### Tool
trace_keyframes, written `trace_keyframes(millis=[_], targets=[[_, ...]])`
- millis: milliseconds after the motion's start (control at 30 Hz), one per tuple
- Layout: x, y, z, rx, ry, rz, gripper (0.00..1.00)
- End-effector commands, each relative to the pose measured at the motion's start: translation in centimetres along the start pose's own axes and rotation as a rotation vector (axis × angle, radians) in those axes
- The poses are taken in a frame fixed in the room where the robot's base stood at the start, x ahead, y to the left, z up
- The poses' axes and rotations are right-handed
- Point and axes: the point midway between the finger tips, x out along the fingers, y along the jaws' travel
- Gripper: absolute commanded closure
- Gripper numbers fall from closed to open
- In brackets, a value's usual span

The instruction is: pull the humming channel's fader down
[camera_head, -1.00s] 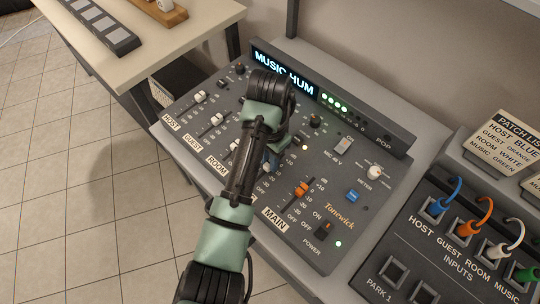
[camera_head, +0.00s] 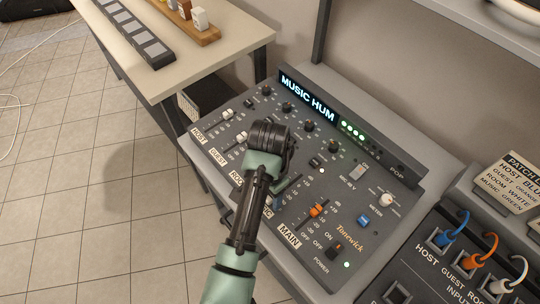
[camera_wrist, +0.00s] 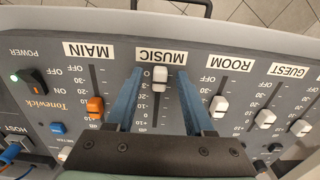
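The mixer display (camera_head: 308,97) reads "MUSIC HUM". In the wrist view, where the panel appears upside down, the white MUSIC fader (camera_wrist: 160,78) stands near the OFF end of its slot, close to the MUSIC label (camera_wrist: 161,56). My gripper (camera_wrist: 161,73) is open, with one blue finger on each side of this fader cap. The cap lies between the fingertips, nearer the left one, and I see no grip on it. In the head view my arm hides the MUSIC fader and most of the gripper.
The orange MAIN fader (camera_wrist: 95,107) is left of my fingers in the wrist view, and the white ROOM fader (camera_wrist: 219,106) is right. The GUEST fader (camera_wrist: 265,119) lies beyond. The patch box (camera_head: 463,262) with coloured cables stands right of the mixer in the head view.

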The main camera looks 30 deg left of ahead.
Motion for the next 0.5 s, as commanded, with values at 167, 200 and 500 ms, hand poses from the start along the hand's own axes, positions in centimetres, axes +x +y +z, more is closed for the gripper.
trace_keyframes(millis=[167,200,500], targets=[[0.0,0.0,-0.1,0.001,0.002,-0.001,0.47],[0.0,0.0,-0.1,0.001,0.002,-0.001,0.47],[-3.5,-0.1,-0.2,0.002,0.007,-0.005,0.47]])
